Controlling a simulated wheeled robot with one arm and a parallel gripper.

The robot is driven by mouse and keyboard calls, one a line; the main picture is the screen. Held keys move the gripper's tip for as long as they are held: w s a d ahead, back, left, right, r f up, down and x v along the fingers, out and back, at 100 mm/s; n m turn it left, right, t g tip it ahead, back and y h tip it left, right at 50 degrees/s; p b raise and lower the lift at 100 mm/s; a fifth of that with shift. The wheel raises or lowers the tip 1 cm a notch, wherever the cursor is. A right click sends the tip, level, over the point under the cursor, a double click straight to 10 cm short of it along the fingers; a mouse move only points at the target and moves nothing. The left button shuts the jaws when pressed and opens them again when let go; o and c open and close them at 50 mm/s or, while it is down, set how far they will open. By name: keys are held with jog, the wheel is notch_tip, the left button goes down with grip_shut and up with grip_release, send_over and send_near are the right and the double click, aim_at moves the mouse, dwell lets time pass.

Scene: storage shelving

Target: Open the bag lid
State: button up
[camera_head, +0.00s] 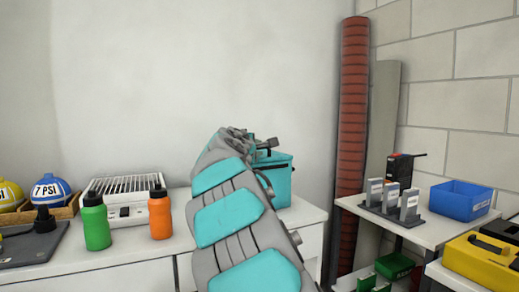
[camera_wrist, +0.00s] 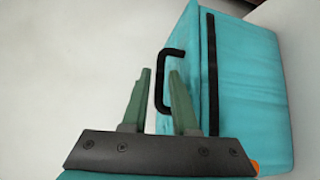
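The teal bag (camera_head: 281,178) stands on the white counter, partly hidden behind my arm in the head view. In the wrist view the bag (camera_wrist: 252,85) fills the right side and appears turned on its side. A black handle (camera_wrist: 166,52) sticks out from its left face, and a black strip (camera_wrist: 212,75) runs along it. The lid looks shut. My gripper (camera_wrist: 160,72) is open, with its two green fingers apart at the handle. The handle appears between or just beyond the fingertips; I cannot tell whether they touch it. The fingers are hard to make out in the head view.
A green bottle (camera_head: 96,222) and an orange bottle (camera_head: 160,214) stand on the counter left of my arm, before a white slotted appliance (camera_head: 125,212). A red column (camera_head: 353,120) rises right of the bag.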

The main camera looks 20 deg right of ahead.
jog(key=shift+x, duration=1.25)
jog(key=shift+f, duration=0.1)
grip_shut()
dwell(0.4)
